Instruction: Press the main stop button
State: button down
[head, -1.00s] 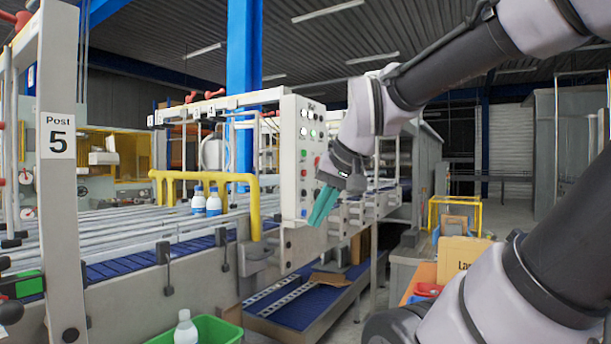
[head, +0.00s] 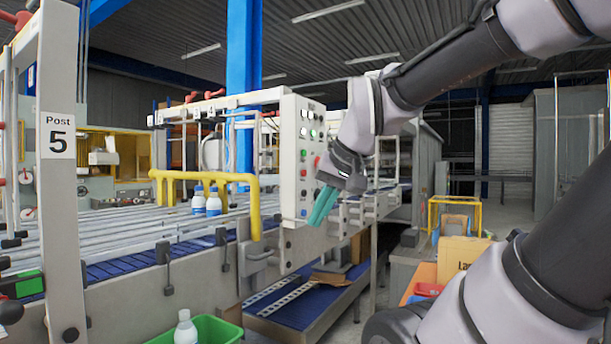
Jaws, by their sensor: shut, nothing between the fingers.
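The control panel (head: 293,185) is a pale upright box with rows of small buttons and lamps, standing at the end of the conveyor in the middle of the view. Green and white lamps sit in its upper part. A red button (head: 317,161) shows at its right edge, close to my wrist; I cannot tell whether it is the main stop button. My gripper (head: 316,219) has teal fingers that are shut and empty. It points down and left, in front of the panel's lower right part. I cannot tell whether the fingertips touch the panel.
A yellow rail (head: 206,177) and two white bottles with blue labels (head: 206,201) are left of the panel. A green bin (head: 215,331) with a white bottle stands below. A cardboard box (head: 459,256) is at right. A post marked 5 (head: 57,200) stands at left.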

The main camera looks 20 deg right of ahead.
aim_at(304, 173)
dwell(0.8)
jog(key=w+d+r+m+t, duration=0.1)
jog(key=w+d+r+m, duration=0.2)
jog(key=w, duration=0.6)
jog(key=w+d+r+m+t, duration=0.1)
jog(key=w+d+r+m, duration=0.2)
jog(key=w, duration=0.7)
jog(key=w+d+r+m+t+h, duration=0.1)
jog(key=w+d+m, duration=0.4)
jog(key=w+d, duration=0.7)
jog(key=d+t, duration=0.1)
jog(key=d, duration=0.2)
jog(key=shift+w+m, duration=0.3)
jog(key=shift+m, duration=0.1)
jog(key=w+a, duration=0.5)
jog(key=w, duration=0.2)
jog(key=shift+a, duration=0.15)
jog(key=shift+a, duration=0.1)
jog(key=shift+w+a, duration=0.15)
jog(key=shift+w, duration=0.15)
